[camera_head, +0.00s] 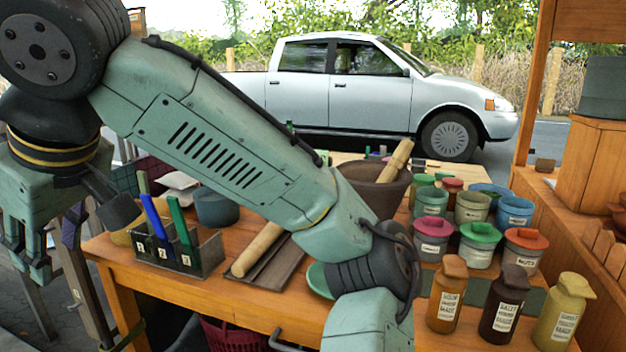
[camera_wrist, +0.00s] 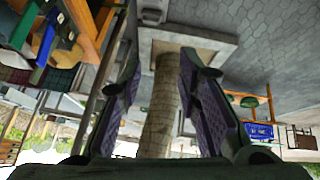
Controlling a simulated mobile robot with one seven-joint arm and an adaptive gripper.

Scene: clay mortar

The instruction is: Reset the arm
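My gripper (camera_head: 36,262) hangs at the left edge in the head view, left of the wooden table (camera_head: 255,307) and apart from the things on it. In the wrist view its two purple-padded fingers (camera_wrist: 158,62) stand apart, with nothing held between them. A stone-like pillar on a square base shows in the background beyond the gap. My green arm crosses the head view from upper left to lower middle and hides part of the table.
A dark mortar (camera_head: 377,187) with a wooden pestle (camera_head: 396,160) stands mid-table. Lidded pots (camera_head: 432,235) and labelled bottles (camera_head: 447,293) fill the right side. A dark divided box (camera_head: 183,258) holds blue and green tools at left. A silver pickup (camera_head: 365,90) is behind.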

